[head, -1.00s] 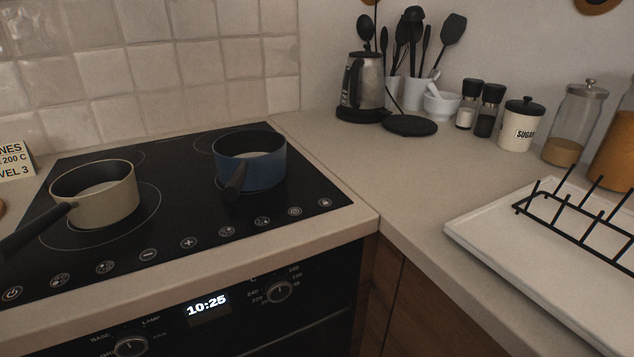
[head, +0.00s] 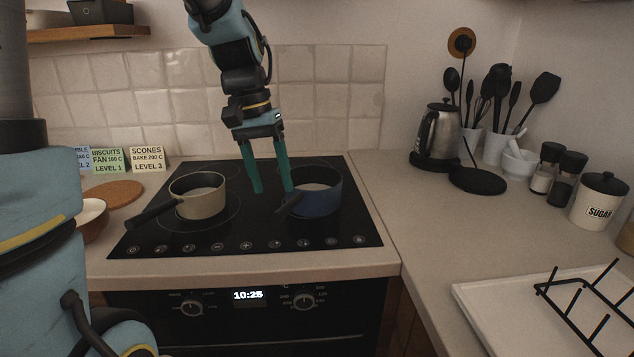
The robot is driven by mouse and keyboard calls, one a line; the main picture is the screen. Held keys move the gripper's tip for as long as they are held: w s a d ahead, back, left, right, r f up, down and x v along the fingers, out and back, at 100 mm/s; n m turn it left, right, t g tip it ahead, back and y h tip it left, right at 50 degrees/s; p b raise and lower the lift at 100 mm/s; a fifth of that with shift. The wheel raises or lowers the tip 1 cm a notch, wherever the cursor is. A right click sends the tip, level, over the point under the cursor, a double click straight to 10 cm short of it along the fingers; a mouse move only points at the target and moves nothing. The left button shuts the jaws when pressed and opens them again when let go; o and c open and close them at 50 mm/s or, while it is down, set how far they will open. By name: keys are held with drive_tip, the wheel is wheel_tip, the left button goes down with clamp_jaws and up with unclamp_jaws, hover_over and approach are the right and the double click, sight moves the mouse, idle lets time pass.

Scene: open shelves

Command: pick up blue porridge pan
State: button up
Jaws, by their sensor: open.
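The blue porridge pan (head: 322,203) sits upright on the right part of the black hob (head: 258,230). Its dark handle (head: 289,206) points toward the front left. My gripper (head: 272,190) hangs down over the hob with its two green fingers spread apart and nothing between them. The right finger is in front of or close to the pan's left rim; I cannot tell if it touches. The left finger is over the bare hob between the two pans.
A beige pan (head: 201,203) stands on the left of the hob, its handle pointing front left. A kettle (head: 437,138), utensils and jars stand on the counter at right. A white tray with a black rack (head: 590,308) lies front right. Recipe cards (head: 147,159) lean at back left.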

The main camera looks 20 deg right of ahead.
sight(285, 205)
drive_tip(key=f, duration=0.1)
drive_tip(key=d+f, duration=0.1)
drive_tip(key=f, duration=0.1)
drive_tip(key=d+f, duration=0.1)
drive_tip(key=shift+s+f+p, duration=0.15)
drive_tip(key=shift+s+p, duration=0.05)
drive_tip(key=shift+p, duration=0.15)
drive_tip(key=shift+s+d+f+p, duration=0.15)
drive_tip(key=shift+f+p, duration=0.35)
drive_tip(key=shift+f, duration=0.95)
drive_tip(key=shift+s+d+f+p, duration=0.15)
drive_tip(key=shift+f+p, duration=0.3)
drive_tip(key=shift+f, duration=0.95)
drive_tip(key=shift+w, duration=0.1)
clamp_jaws()
drive_tip(key=shift+d, duration=0.1)
